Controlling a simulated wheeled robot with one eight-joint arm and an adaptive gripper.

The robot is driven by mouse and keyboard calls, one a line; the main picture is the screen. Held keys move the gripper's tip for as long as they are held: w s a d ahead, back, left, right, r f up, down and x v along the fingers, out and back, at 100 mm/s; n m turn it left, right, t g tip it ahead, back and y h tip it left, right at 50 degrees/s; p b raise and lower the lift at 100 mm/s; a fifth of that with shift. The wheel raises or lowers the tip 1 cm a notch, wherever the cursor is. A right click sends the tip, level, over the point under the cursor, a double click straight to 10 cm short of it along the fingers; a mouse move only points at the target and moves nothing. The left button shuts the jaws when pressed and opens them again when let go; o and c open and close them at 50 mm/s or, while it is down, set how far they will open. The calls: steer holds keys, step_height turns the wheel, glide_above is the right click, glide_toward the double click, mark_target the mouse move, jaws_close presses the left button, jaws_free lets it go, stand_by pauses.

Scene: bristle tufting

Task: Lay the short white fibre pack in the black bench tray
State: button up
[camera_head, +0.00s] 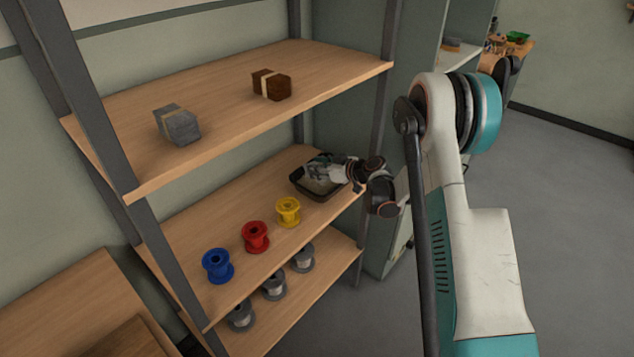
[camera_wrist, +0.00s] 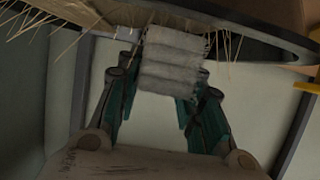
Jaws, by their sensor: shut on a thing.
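In the wrist view a short whitish-grey fibre pack (camera_wrist: 173,62), banded across, sits between the fingers of my gripper (camera_wrist: 166,84). My gripper is shut on it. A dark curved tray rim (camera_wrist: 235,32) lies right beyond the pack, with thin pale fibres sticking out along it. In the head view my gripper (camera_head: 324,168) is over a black tray (camera_head: 318,196) at the right end of the middle shelf. The pack is hard to make out there. I cannot tell whether the pack touches the tray, nor whether this is the bench tray.
Blue (camera_head: 217,266), red (camera_head: 255,237) and yellow (camera_head: 288,212) spools line the middle shelf left of the tray. Grey spools (camera_head: 273,286) stand below. The upper shelf (camera_head: 225,110) holds a grey bundle (camera_head: 178,125) and a brown one (camera_head: 271,85). A cluttered bench (camera_head: 517,50) stands far back right.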

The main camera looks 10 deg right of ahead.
steer(key=shift+f+b, duration=0.8)
steer(key=shift+f, duration=1.4)
steer(key=shift+f, duration=0.1)
steer(key=o, duration=1.1)
steer(key=shift+c, duration=0.2)
steer(key=shift+s+d+r, duration=0.1)
steer(key=shift+r, duration=0.1)
steer(key=p+v, duration=0.3)
steer(key=v, duration=0.8)
steer(key=shift+s+d, duration=0.2)
steer(key=shift+s, duration=0.15)
